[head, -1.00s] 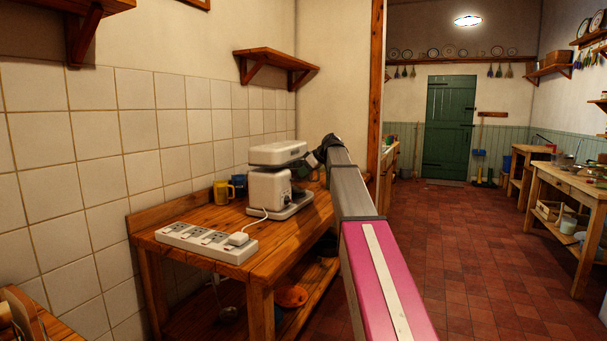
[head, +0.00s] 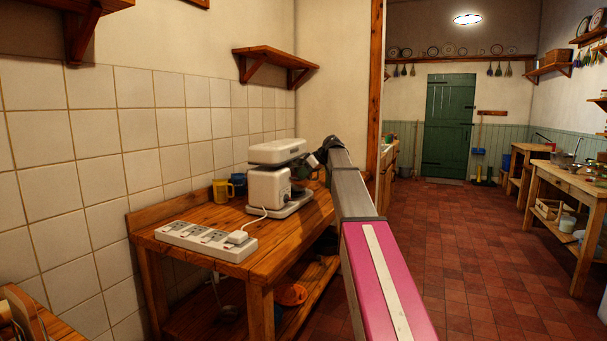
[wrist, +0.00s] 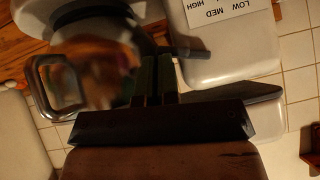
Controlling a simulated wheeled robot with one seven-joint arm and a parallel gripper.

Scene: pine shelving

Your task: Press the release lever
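A white stand mixer (head: 270,185) stands on the wooden side table, its head level over its base. In the wrist view its white body (wrist: 230,50) carries a LOW, MED, HIGH label, and a short grey lever-like part (wrist: 190,53) sticks out from its side. I cannot be sure that this is the release lever. My gripper (wrist: 157,62) has its two dark fingers side by side with no clear gap, just left of that part; I cannot tell if they touch it. In the head view my gripper (head: 318,158) is at the mixer's right side, mostly hidden by my arm.
A shiny bowl with a metal handle (wrist: 57,85) is left of my fingers. A white power strip (head: 205,240) with a plug lies at the front of the wooden table (head: 225,215).

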